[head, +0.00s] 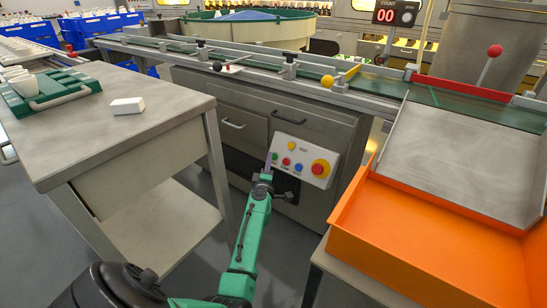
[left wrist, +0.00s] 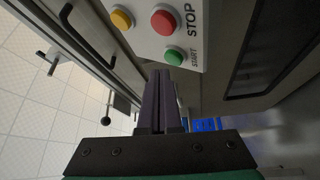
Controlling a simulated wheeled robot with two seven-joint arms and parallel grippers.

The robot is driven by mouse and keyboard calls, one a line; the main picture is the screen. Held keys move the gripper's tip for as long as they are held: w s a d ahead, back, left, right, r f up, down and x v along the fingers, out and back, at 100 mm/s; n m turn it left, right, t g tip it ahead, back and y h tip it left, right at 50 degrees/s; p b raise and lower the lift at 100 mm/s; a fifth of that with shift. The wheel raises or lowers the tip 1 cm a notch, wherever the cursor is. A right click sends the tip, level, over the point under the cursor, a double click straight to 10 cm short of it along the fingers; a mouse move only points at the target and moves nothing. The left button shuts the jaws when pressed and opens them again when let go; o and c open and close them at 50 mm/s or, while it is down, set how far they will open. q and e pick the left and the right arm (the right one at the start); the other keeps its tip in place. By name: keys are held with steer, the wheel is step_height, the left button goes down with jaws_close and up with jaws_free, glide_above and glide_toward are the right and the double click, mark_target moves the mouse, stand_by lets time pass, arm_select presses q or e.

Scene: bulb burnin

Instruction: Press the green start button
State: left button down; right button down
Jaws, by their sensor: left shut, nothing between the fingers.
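The green start button (head: 275,157) is at the left end of a pale control panel (head: 304,157) on the cabinet front. My left gripper (head: 267,168) is shut and empty at the panel's lower left. Its dark fingers (left wrist: 161,76) lie together in the left wrist view, with the tips just below and left of the green button. I cannot tell whether they touch it. My right gripper is not in view.
The red stop button (left wrist: 163,20) and a yellow button (left wrist: 121,18) sit close by the green one. A blue button (head: 298,167) and a large red knob (head: 320,168) are farther right. A steel table (head: 150,140) stands left and an orange tray (head: 430,245) right.

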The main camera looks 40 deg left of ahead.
arm_select(q)
steer(key=shift+w, duration=0.1)
stand_by(0.8)
steer(key=shift+w+f+b, duration=0.2)
steer(key=shift+w+b, duration=0.1)
steer(key=shift+w+f+b, duration=0.15)
steer(key=shift+w+b, duration=0.15)
stand_by(0.5)
stand_by(0.3)
steer(key=shift+s+r+p, duration=0.4)
steer(key=shift+s+p, duration=0.3)
